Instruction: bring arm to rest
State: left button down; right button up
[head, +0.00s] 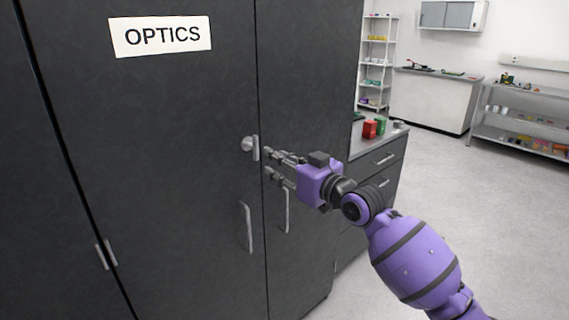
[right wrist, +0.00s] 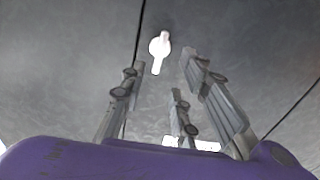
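My right gripper (head: 267,162) is in front of the dark cabinet's right door, its purple arm coming in from the lower right. Its fingers are spread apart with nothing between them, so it is open and empty. In the right wrist view the fingers (right wrist: 163,75) point towards the cabinet face. The light metal turn latch (head: 255,148) is just left of the fingertips, its lever upright; the right wrist view shows it too (right wrist: 159,50), beyond the fingertips. The fingers look clear of it. My left gripper is not in view.
The cabinet (head: 180,110) bears an OPTICS sign (head: 161,36) and its doors look shut. Vertical handles (head: 247,226) stick out below the latch. Open floor (head: 500,210) lies to the right.

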jog(key=shift+v, duration=0.85)
jog(key=s+d+f+m+h+p, duration=0.1)
jog(key=s+d+f+h, duration=0.15)
jog(key=s+f, duration=0.55)
jog(key=s+d+f+m+g+h+p, duration=0.1)
jog(key=s+d+f+h, duration=0.3)
jog(key=f, duration=0.8)
jog(key=s+d+f+m, duration=0.1)
jog(key=s+f+m, duration=0.1)
jog(key=s+f, duration=0.6)
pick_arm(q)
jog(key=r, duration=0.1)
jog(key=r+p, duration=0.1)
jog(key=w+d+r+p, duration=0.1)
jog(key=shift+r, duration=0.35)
pick_arm(e)
jog(key=s+d+f+m+g+h, duration=0.1)
jog(key=s+f, duration=0.4)
jog(key=s, duration=0.5)
jog(key=s+d+f+m+g+h, duration=0.1)
jog(key=s+d+f+g, duration=0.1)
jog(key=s+f, duration=0.4)
jog(key=s+d+f+m+g+h, duration=0.1)
jog(key=s+f, duration=0.5)
jog(key=s, duration=0.8)
jog(key=shift+s+d+g+h, duration=0.4)
jog(key=shift+d+g, duration=0.1)
jog(key=shift+d, duration=0.4)
jog(key=shift+f, duration=0.1)
